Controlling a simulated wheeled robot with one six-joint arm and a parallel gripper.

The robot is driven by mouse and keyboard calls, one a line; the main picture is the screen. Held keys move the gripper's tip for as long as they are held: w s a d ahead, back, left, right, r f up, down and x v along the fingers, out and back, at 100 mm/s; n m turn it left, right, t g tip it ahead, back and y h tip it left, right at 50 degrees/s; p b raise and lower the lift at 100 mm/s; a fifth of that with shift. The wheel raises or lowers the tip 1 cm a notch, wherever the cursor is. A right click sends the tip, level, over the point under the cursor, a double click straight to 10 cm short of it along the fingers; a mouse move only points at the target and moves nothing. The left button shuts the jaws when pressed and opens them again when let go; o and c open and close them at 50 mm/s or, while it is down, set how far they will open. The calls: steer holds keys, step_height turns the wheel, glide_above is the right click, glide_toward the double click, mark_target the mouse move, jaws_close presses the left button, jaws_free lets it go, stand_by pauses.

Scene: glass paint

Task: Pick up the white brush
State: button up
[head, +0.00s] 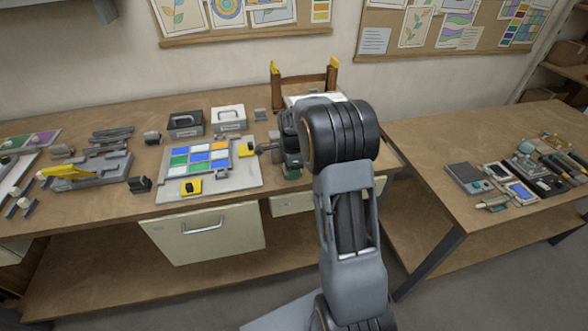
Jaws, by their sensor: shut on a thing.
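My gripper (288,150) is at the right part of the long workbench (100,210), beside the right edge of the grey board with coloured glass panes (212,160). My own wrist and forearm cover much of it. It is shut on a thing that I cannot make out. A short dark rod with a rounded end (263,148) sticks out to the left of the gripper. I cannot tell whether it is part of the gripper or of the held thing. I cannot clearly pick out a white brush anywhere in view.
Yellow-and-black blocks (191,187) sit at the board's edges. Two lidded boxes, dark (185,124) and white (229,119), stand behind it. A wooden rack (305,82) stands behind my wrist. A second table (430,165) at right holds several tools; its near left part is clear.

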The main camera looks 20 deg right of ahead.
steer(key=shift+c, duration=1.3)
steer(key=shift+r, duration=0.1)
steer(key=shift+r, duration=0.65)
steer(key=s+a+r+b, duration=0.2)
steer(key=s+a+r, duration=0.1)
steer(key=s+r, duration=0.8)
steer(key=s, duration=0.2)
steer(key=shift+s+r, duration=0.25)
steer(key=shift+s, duration=0.1)
